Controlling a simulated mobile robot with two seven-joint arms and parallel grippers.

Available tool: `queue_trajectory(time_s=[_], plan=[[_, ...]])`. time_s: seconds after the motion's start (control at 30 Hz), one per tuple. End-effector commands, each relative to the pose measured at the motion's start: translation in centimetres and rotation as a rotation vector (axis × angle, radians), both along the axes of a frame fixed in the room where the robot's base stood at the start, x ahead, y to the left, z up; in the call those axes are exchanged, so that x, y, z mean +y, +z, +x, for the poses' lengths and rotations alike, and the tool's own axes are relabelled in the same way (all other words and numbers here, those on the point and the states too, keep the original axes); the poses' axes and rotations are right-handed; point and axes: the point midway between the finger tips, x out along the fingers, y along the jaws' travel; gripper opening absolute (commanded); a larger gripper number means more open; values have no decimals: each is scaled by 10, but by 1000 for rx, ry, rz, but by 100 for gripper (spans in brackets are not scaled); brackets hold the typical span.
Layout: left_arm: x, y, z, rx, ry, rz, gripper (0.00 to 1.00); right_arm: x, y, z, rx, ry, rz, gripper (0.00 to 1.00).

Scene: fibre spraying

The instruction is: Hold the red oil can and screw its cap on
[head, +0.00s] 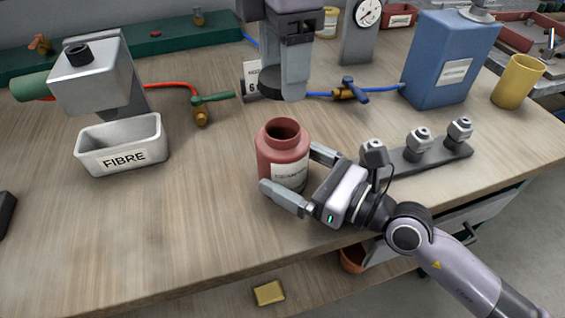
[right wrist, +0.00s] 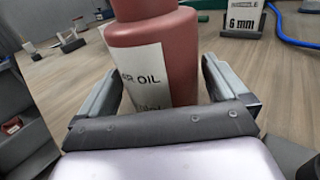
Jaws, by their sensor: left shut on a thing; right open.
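The red oil can (head: 283,157) stands upright on the workbench with its round neck open and no cap on it. My right gripper (head: 292,172) is open, with one finger on each side of the can's body. In the right wrist view the can (right wrist: 180,60) stands between the spread fingers, its white label partly readable as oil. My left gripper (head: 293,85) points down from the top, behind the can, and is shut on a dark disc-like piece (head: 268,88), which looks like the cap. The fingers hide part of it.
A fibre tray (head: 92,159) stands at the left under a grey machine (head: 90,75). A grey rack (head: 400,167) with knobs lies right of the can. A blue container (head: 450,60) and a yellow cup (head: 517,82) stand at the back right.

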Motion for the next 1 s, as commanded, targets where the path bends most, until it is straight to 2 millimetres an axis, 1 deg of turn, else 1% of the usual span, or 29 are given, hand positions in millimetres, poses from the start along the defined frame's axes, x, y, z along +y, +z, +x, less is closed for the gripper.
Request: queue_trajectory(time_s=[0.03, 0.2, 0.33, 0.57, 0.6, 0.67, 0.7, 0.77, 0.8, 0.9, 1.0], plan=[[0, 0, 0, 0, 0, 0, 34, 6, 0, 4, -1, 0, 2, 100], [0, 0, 0, 0, 0, 0, 34, 16, 0, 11, 0, 0, 0, 100], [0, 0, 0, 0, 0, 0, 34, 20, 0, 13, 1, 0, 0, 100], [0, 0, 0, 0, 0, 0, 34, 20, 0, 14, 1, 0, 0, 100], [0, 0, 0, 0, 0, 0, 34, 20, 0, 14, 1, 0, -1, 97], [0, 0, 0, 0, 0, 0, 34, 20, 0, 13, 1, 0, -1, 77], [0, 0, 0, 0, 0, 0, 34, 20, 0, 13, 1, 0, -1, 64], [0, 0, 0, 0, 0, 0, 34, 20, 0, 13, 1, 0, -1, 45], [0, 0, 0, 0, 0, 0, 34, 20, 0, 13, 1, 0, -1, 37], [0, -2, 0, 0, 0, 1, 34, 20, 0, 13, 1, 0, -1, 37], [0, -12, 0, 2, 0, 1, 34, 20, 0, 13, 1, 0, -1, 37]])
